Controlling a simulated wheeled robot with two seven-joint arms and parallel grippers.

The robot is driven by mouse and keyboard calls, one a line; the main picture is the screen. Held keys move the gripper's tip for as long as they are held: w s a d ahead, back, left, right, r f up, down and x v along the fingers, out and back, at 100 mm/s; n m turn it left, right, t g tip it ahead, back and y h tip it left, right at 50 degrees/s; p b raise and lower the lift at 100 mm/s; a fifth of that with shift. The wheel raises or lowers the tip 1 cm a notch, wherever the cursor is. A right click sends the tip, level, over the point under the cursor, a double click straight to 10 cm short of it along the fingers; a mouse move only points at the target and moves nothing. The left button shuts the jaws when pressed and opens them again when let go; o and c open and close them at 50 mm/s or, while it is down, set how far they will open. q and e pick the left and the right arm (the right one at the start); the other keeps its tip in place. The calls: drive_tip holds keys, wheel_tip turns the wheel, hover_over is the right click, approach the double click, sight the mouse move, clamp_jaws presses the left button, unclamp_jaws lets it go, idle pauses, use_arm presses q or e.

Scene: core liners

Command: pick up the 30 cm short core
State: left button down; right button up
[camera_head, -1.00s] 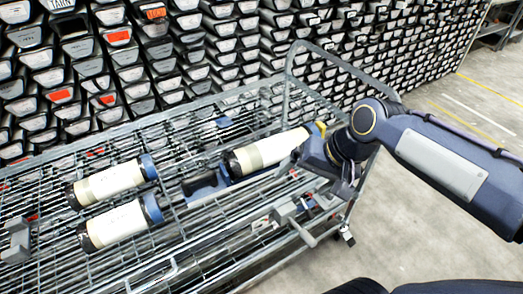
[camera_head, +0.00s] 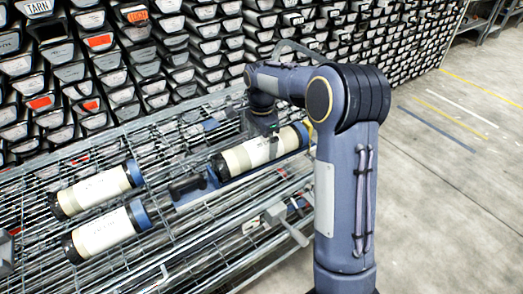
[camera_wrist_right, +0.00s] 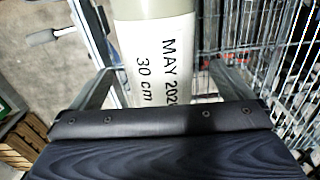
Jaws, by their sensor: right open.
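The 30 cm short core (camera_head: 250,155) lies at the right of the wire trolley. It has a dark left end, a pale label and a blue right end. In the right wrist view the core (camera_wrist_right: 158,50) shows its label with "30 cm" printed on it. My right gripper (camera_head: 267,132) is at the core from above, near its middle. Its two fingers stand open on either side of the core in the wrist view (camera_wrist_right: 160,75). Whether they touch it cannot be told. My left gripper is not in view.
Two similar cores, an upper one (camera_head: 97,190) and a lower one (camera_head: 105,230), lie at the left of the wire trolley (camera_head: 190,240). A dark blue holder (camera_head: 192,188) sits beside the short core. Racks of labelled trays (camera_head: 150,60) stand behind. Floor is clear at right.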

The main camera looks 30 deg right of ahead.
wheel_tip(320, 180, down, 4)
drive_tip(key=shift+r, duration=0.1)
drive_tip(key=c, duration=1.9)
drive_tip(key=shift+r, duration=0.2)
drive_tip(key=shift+c, duration=0.8)
drive_tip(key=shift+r, duration=0.1)
